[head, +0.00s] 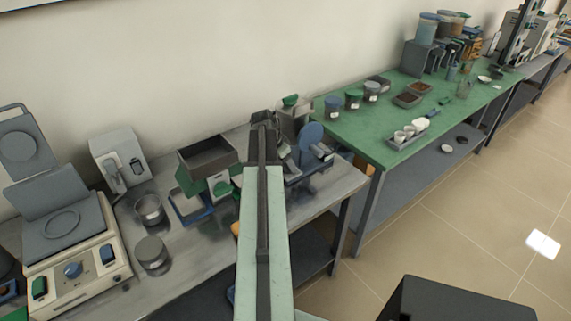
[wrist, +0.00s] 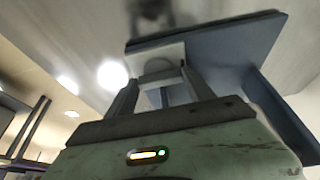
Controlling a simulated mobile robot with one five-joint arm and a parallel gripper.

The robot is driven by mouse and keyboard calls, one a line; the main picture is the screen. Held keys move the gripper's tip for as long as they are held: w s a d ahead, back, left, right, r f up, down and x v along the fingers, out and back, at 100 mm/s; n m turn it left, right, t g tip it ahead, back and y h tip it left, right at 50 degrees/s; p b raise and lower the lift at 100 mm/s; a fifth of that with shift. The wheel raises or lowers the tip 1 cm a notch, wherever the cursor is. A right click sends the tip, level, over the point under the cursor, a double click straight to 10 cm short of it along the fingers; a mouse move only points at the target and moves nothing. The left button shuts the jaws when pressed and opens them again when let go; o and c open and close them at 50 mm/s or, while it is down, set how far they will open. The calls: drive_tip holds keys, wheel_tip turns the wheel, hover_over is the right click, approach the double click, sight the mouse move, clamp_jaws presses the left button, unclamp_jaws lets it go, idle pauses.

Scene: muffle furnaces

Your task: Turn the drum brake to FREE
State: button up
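A device with a round blue-grey disc (head: 311,135) stands at the right end of the metal bench, partly behind my arm. I cannot make out which part is the drum brake, or its setting. In the wrist view, my gripper (wrist: 161,72) points at a blue-grey plate (wrist: 225,55) with a pale block (wrist: 158,52) in front of it. A rounded grey part (wrist: 158,68) shows between the two fingers, which stand apart. I cannot tell whether they touch it. In the head view the fingertips are not clearly visible.
A scale-like instrument (head: 75,265), metal cups (head: 150,210) and an open grey box (head: 207,157) stand on the metal bench (head: 195,255), left of my arm. A green table (head: 385,120) with jars and trays adjoins at right. The tiled floor (head: 450,215) in front is open.

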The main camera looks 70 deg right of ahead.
drive_tip(key=shift+n, duration=0.3)
drive_tip(key=n, duration=0.1)
drive_tip(key=n+t, duration=0.1)
drive_tip(key=n, duration=0.1)
drive_tip(key=n+h, duration=0.1)
drive_tip(key=shift+s+a+n+t, duration=0.15)
drive_tip(key=shift+s+n+t, duration=0.15)
drive_tip(key=shift+t, duration=0.1)
drive_tip(key=n+t, duration=0.1)
drive_tip(key=n, duration=0.3)
drive_tip(key=n+t, duration=0.1)
drive_tip(key=n, duration=0.1)
drive_tip(key=shift+s+n+t+y, duration=0.25)
drive_tip(key=shift+n+t+y, duration=0.05)
drive_tip(key=o, duration=1.4)
drive_tip(key=p+v, duration=0.7)
drive_tip(key=shift+s+r, duration=0.1)
drive_tip(key=shift+r, duration=0.3)
